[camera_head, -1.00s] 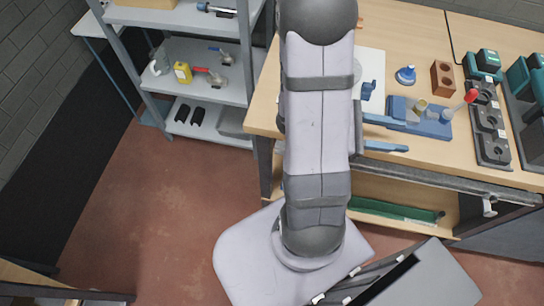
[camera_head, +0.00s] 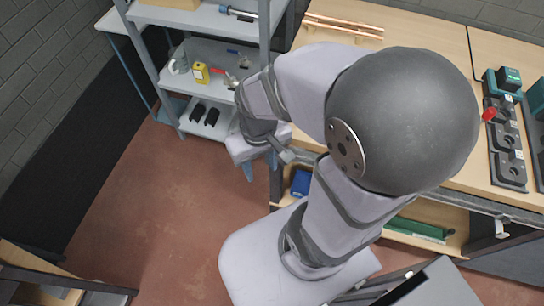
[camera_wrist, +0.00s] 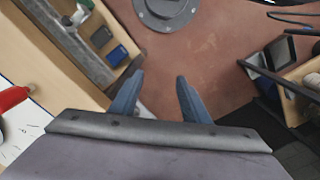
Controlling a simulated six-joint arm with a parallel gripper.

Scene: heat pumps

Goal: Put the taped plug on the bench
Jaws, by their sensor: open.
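My gripper (camera_head: 262,166) is off the front left of the bench (camera_head: 447,31), above the floor. In the wrist view its two blue fingers (camera_wrist: 159,78) are apart, with only red floor between them. I cannot make out a taped plug in either view. My arm hides much of the bench top in the head view.
A grey shelf unit (camera_head: 187,118) with a yellow bottle (camera_head: 201,73) stands left of the bench. A blue item (camera_head: 301,183) sits under the bench top. Copper pipes (camera_head: 343,27) lie at the back. A red item (camera_wrist: 12,98) lies at the wrist view's left.

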